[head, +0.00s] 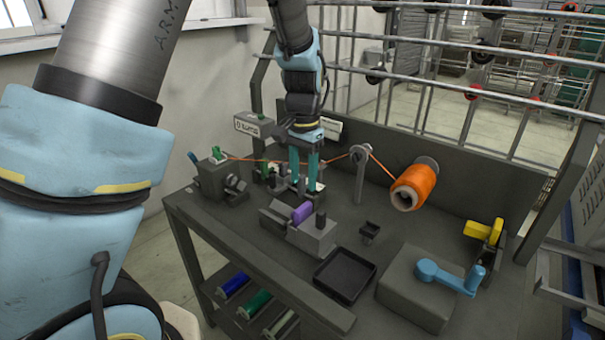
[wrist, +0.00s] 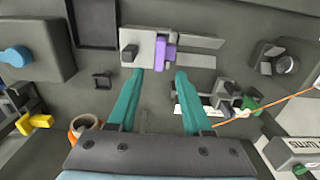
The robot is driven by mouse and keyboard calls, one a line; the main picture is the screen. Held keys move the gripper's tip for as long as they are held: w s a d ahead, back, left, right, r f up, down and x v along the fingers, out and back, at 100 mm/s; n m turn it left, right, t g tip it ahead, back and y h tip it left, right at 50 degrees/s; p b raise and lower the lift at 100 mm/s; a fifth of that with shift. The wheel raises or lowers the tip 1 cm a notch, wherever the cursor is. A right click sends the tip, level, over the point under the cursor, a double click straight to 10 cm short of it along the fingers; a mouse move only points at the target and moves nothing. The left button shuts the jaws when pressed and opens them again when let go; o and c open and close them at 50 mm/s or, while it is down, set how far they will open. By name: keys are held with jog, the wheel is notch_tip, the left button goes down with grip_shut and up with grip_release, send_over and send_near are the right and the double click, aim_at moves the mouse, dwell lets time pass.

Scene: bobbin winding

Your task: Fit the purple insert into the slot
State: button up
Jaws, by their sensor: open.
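The purple insert (head: 302,212) sits at a grey block fixture (head: 312,240) near the middle of the bench. In the wrist view the insert (wrist: 165,53) lies across the fixture, beside its pale block (wrist: 140,50). I cannot tell how deep it sits in any slot. My gripper (head: 304,190) points down with teal fingers, behind the insert in the head view. In the wrist view my gripper (wrist: 160,75) is open and empty. The insert shows just beyond the gap between its fingertips, and no contact shows.
An orange thread spool (head: 416,186) and a guide post (head: 360,170) stand at the back, with orange thread running left behind my gripper. An empty black tray (head: 345,276) lies in front. A box with a blue crank (head: 448,277) and a yellow lever (head: 484,230) stand right.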

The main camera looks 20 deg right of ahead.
aim_at(303, 207)
jog(key=shift+f+b, duration=2.9)
jog(key=shift+f, duration=1.4)
jog(key=shift+c, duration=0.3)
grip_shut()
jog(key=shift+r, duration=0.1)
notch_tip(303, 207, up, 7)
jog(key=p, duration=0.6)
jog(key=shift+r, duration=0.2)
